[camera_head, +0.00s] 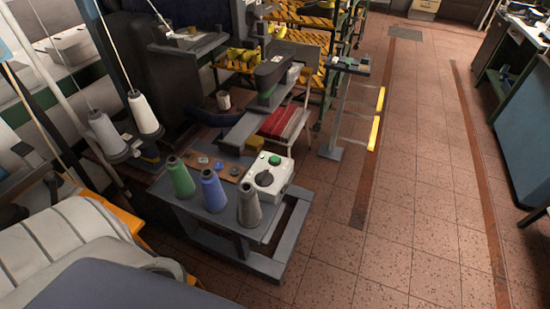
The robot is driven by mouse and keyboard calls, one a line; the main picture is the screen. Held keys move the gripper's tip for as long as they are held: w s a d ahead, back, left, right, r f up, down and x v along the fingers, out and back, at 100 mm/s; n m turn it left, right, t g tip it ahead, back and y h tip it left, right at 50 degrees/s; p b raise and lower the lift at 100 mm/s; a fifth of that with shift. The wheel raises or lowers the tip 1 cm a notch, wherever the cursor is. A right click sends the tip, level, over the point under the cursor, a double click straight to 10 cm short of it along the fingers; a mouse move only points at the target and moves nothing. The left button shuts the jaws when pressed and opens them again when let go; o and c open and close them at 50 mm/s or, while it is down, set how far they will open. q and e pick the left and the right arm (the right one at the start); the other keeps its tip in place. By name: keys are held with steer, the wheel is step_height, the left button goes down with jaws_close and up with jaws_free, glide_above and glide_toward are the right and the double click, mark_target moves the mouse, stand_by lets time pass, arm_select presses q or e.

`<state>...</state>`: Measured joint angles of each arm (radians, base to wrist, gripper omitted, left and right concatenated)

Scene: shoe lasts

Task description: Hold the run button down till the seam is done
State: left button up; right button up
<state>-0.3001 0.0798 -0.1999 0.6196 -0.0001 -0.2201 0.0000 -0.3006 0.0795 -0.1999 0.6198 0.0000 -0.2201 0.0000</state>
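A white control box (267,179) stands on the right part of a low grey table (215,213). It has a green button (274,159) on top and a black round knob (264,179) in front of it; the button seems to be the run button. Behind the box is a grey and green machine (268,80), which looks like a sewing machine. A seam cannot be made out. Neither of my grippers shows in this view, and nothing visible touches the button.
A red stack (285,121) lies behind. A pale padded shape (75,235) fills the lower left. The tiled floor (410,190) is clear at right.

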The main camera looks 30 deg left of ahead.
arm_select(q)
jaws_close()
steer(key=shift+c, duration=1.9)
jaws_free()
